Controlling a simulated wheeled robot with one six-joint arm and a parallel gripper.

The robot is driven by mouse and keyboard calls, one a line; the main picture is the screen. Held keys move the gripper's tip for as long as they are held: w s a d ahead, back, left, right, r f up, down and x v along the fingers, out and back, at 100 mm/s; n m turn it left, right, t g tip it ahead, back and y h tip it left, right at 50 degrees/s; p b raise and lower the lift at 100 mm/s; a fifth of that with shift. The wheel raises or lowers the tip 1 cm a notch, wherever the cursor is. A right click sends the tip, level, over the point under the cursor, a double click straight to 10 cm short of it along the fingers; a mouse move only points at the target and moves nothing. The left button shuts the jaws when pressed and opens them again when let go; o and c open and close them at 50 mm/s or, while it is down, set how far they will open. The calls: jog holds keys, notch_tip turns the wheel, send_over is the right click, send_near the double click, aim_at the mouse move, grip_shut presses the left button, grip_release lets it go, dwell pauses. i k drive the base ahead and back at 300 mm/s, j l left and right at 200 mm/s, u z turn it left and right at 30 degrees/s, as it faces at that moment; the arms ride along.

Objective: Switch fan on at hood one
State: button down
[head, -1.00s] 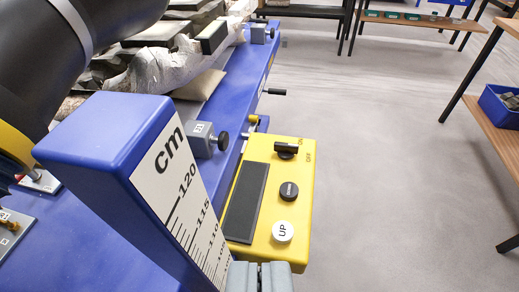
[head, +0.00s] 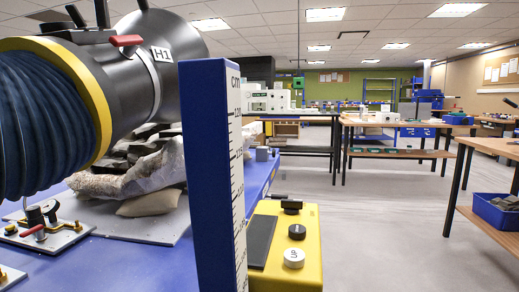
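The black hood marked H1 (head: 148,70) fills the upper left, joined by a yellow ring (head: 98,95) to a blue ribbed hose (head: 40,125). A red lever (head: 126,41) and several dark stubs (head: 76,16) stick up on its top. I cannot tell which of these, if any, is the fan switch. A yellow control box (head: 312,262) at bottom centre carries a black bar-shaped knob (head: 291,206), a black button (head: 297,231) and a white button (head: 293,258). The ON and OFF marks seen earlier beside the knob are not readable now. My gripper is out of view.
A blue post with a cm scale (head: 208,170) stands between hood and control box. A fossil block in white jacket (head: 140,172) and a plate with a red-handled clamp (head: 45,232) lie on the blue table (head: 150,272). Grey floor (head: 390,245) is open to the right.

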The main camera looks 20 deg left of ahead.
aim_at(72, 10)
jog(key=u, duration=1.5)
jog(key=l+u, duration=0.25)
jog(key=l, duration=0.3)
